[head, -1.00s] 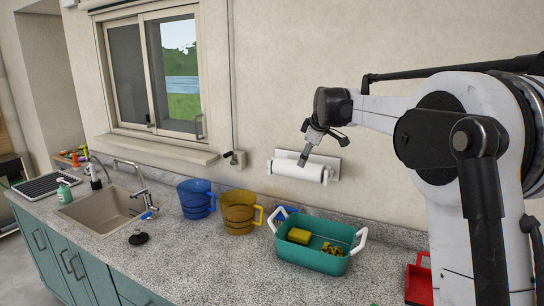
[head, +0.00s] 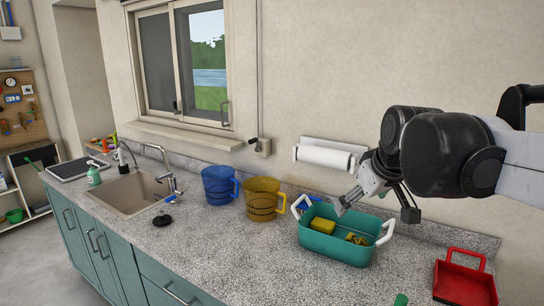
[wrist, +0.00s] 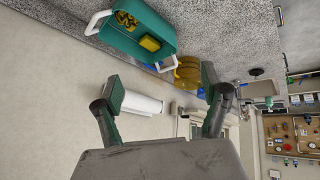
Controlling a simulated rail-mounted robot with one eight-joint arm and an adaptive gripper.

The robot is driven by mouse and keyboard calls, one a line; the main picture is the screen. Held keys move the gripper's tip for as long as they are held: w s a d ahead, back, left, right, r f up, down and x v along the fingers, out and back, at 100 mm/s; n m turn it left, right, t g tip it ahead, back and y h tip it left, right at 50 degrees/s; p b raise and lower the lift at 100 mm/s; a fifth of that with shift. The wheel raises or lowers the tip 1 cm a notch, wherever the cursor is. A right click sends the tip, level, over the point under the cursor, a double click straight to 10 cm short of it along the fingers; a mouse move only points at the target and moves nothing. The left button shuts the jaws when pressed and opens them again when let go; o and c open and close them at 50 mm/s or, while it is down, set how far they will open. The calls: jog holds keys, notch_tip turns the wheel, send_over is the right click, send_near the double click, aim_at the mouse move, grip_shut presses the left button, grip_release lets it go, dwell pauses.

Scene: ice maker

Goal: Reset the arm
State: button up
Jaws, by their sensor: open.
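My gripper (head: 374,195) is in the head view at the right, in front of the wall and above the counter. The wrist view is turned over, with the teal basket (wrist: 160,22) at the top. My arm comes in from the right edge of the head view, bent, its upper part cut off.
A blue mug (head: 217,186) and a yellow mug (head: 262,203) stand left of the basket, which holds a yellow block (head: 322,226). A paper roll (head: 325,156) hangs on the wall. A red tray (head: 464,284) lies at the right. The sink (head: 132,193) is left.

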jog(key=s+f+m+b, duration=0.2)
jog(key=s+f+m, duration=0.2)
jog(key=s+f, duration=1.1)
jog(key=s, duration=0.4)
jog(key=shift+s+f+m+b, duration=0.2)
jog(key=shift+f+m+b, duration=0.1)
jog(key=shift+b, duration=0.1)
jog(key=shift+d, duration=0.1)
